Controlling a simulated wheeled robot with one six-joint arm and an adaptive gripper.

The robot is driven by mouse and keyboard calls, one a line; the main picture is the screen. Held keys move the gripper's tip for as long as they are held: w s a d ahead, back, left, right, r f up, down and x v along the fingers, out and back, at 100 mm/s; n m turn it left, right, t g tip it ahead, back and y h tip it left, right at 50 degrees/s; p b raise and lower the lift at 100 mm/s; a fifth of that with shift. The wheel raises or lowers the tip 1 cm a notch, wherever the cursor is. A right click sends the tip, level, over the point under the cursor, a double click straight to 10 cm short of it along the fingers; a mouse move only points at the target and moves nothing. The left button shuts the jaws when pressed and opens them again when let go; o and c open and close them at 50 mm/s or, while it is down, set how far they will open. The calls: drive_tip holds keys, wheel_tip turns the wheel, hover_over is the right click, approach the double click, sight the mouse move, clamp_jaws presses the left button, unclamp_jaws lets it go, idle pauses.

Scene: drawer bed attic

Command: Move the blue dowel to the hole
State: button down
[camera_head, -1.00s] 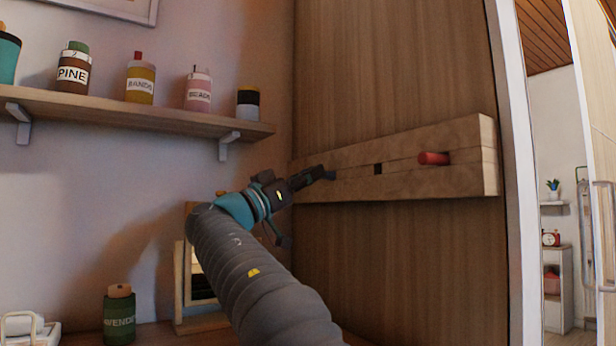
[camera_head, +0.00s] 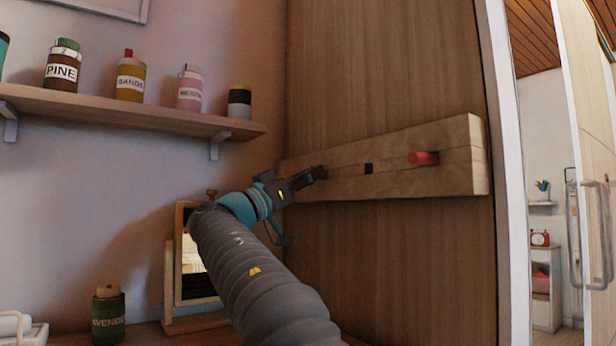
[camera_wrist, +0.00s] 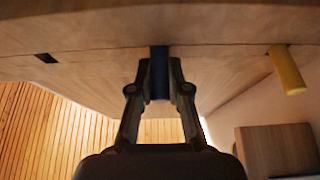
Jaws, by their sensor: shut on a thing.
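The wooden board (camera_head: 440,178) is fixed across the tall wood panel and has a seam along it. A dark square hole (camera_head: 368,168) is in its middle; a dark hole also shows at left in the wrist view (camera_wrist: 46,58). My gripper (camera_head: 318,173) is at the board, left of this hole in the head view. In the wrist view my gripper (camera_wrist: 159,82) is shut on the blue dowel (camera_wrist: 159,72), whose far end meets the board's face. I cannot tell how deep it sits. The head view hides the dowel behind my fingers.
A red dowel (camera_head: 423,158) sticks out of the board, right of the hole. A yellow dowel (camera_wrist: 287,70) sticks out on the other side in the wrist view. A shelf with jars (camera_head: 130,112), a small mirror (camera_head: 190,262) and a green jar (camera_head: 108,312) are to the left.

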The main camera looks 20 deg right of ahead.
drive_tip(key=shift+d, duration=0.1)
drive_tip(key=c, duration=1)
unclamp_jaws()
drive_tip(key=shift+c, duration=0.2)
drive_tip(key=v, duration=1.2)
drive_tip(key=shift+w, duration=0.1)
